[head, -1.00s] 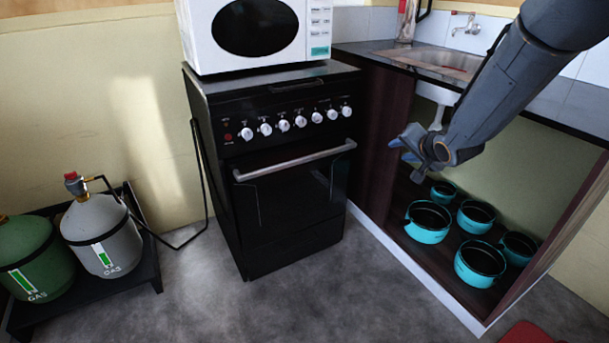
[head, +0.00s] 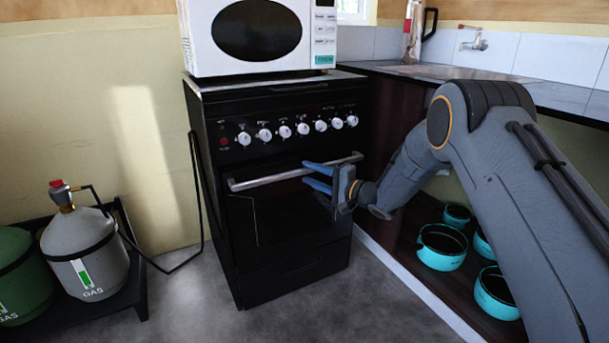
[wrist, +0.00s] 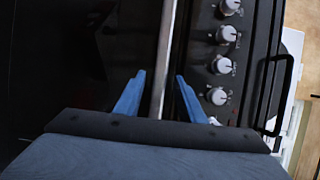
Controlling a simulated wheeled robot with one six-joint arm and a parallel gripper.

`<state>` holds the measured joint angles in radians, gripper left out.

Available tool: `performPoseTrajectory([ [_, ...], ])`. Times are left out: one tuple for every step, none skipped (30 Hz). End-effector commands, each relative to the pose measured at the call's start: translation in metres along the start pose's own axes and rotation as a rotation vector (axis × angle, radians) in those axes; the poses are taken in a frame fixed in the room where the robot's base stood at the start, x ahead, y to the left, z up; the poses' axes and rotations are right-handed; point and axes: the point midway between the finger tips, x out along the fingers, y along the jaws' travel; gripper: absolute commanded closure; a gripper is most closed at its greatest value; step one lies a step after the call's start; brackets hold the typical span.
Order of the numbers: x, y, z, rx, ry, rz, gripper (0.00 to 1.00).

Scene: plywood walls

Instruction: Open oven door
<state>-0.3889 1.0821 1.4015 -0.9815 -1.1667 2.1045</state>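The black oven (head: 280,230) stands against the wall with its door shut. A silver bar handle (head: 270,179) runs across the top of the door, and it also shows in the wrist view (wrist: 165,65). My gripper (head: 306,173) is at the right part of the handle. Its blue fingers are open, one above and one below the bar in the head view. In the wrist view my gripper (wrist: 156,92) has the bar between its fingers, with a gap on both sides.
White knobs (head: 303,128) line the panel just above the handle. A white microwave (head: 325,30) sits on top of the oven. Gas bottles (head: 85,250) stand at left. Teal pots (head: 441,247) sit in the open cabinet at right. The floor before the oven is clear.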

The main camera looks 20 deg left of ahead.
Motion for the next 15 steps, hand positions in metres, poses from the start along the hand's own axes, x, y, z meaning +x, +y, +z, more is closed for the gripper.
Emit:
performPoseTrajectory([
  [0.008, 0.001, 0.001, -0.001, -0.002, 0.000, 0.64],
  [0.012, 0.002, 0.000, -0.001, -0.001, 0.000, 0.64],
  [0.017, 0.002, 0.000, -0.001, -0.001, 0.001, 0.64],
  [0.020, 0.002, 0.000, -0.001, -0.001, 0.000, 0.64],
  [0.022, 0.002, 0.000, -0.001, 0.000, 0.000, 0.64],
  [0.025, 0.002, 0.000, -0.001, 0.000, 0.001, 0.64],
  [0.027, 0.002, 0.000, 0.000, 0.000, 0.001, 0.64],
  [0.029, 0.002, 0.000, 0.000, 0.001, 0.002, 0.64],
  [0.030, 0.001, 0.000, 0.000, 0.001, 0.002, 0.64],
  [0.031, 0.001, 0.000, 0.000, 0.002, 0.002, 0.64],
  [0.031, 0.001, 0.000, 0.000, 0.002, 0.001, 0.64],
  [0.031, 0.001, 0.000, 0.000, 0.002, 0.001, 0.64],
  [0.031, 0.001, -0.001, 0.000, 0.002, 0.001, 0.64],
  [0.031, 0.000, -0.001, 0.000, 0.002, 0.001, 0.64],
  [0.031, 0.000, -0.001, 0.000, 0.002, 0.001, 0.64],
])
